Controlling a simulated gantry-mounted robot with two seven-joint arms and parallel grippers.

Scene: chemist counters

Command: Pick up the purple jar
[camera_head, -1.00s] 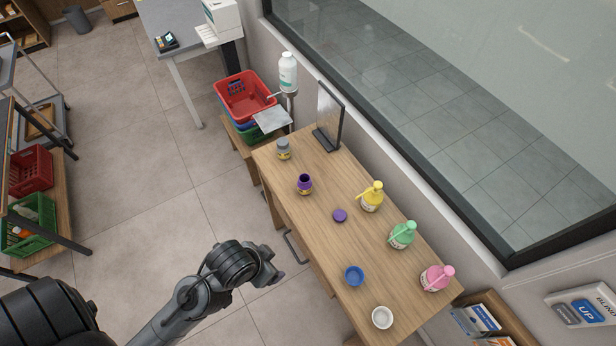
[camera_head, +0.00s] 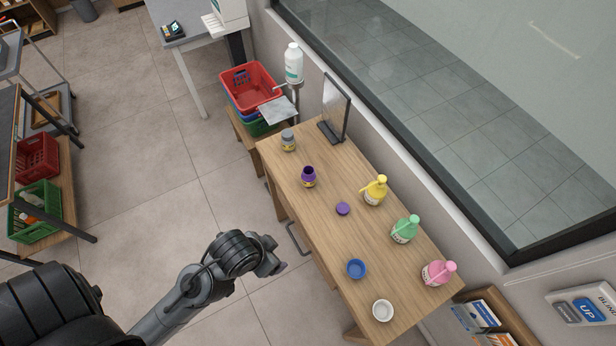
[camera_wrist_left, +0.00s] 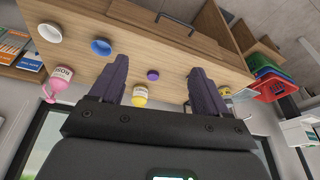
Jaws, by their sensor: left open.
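My left gripper (camera_head: 273,261) is off the counter's left long side, apart from the jar. In the left wrist view its fingers (camera_wrist_left: 158,68) are spread with nothing between them. I cannot make out the purple jar there; the right-hand finger may hide it. My right gripper is not in view.
A grey jar (camera_head: 288,140) stands beyond the purple jar. Yellow (camera_head: 375,190), green (camera_head: 405,229) and pink (camera_head: 438,272) bottles line the window side. A counter handle (camera_head: 297,238) sticks out near my arm.

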